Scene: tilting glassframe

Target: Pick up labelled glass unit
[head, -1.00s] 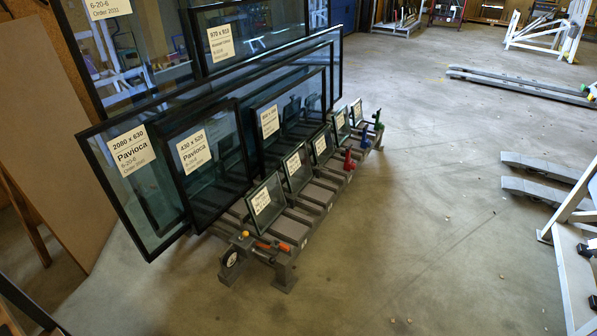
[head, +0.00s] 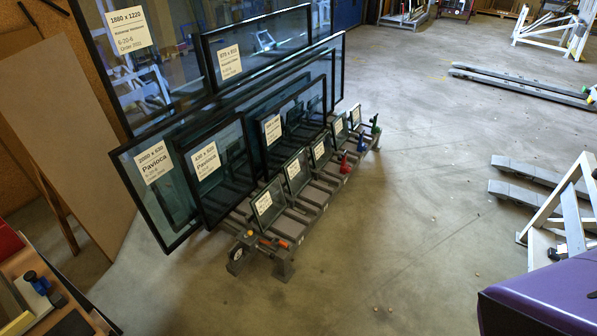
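Several black-framed glass units with cream labels lean in a low grey rack (head: 283,268). A large unit marked about 2080 x 630 Pavioca (head: 176,209) is at the left front. A smaller Pavioca unit (head: 232,165), about 430 x 520, stands just right of it and overlaps it. Another labelled unit (head: 300,112) is behind that one. A row of small labelled panes (head: 268,201) stands along the rack's near side. Larger units (head: 262,55) stand at the back, partly hidden. Small label print is blurred. Neither of my grippers shows, and all these units stand in the rack.
A workbench with tools (head: 40,290) is at the lower left. A brown board (head: 65,135) leans at the left. A white metal frame (head: 565,205) and grey rails (head: 525,88) are on the right. The concrete floor (head: 420,190) between is open.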

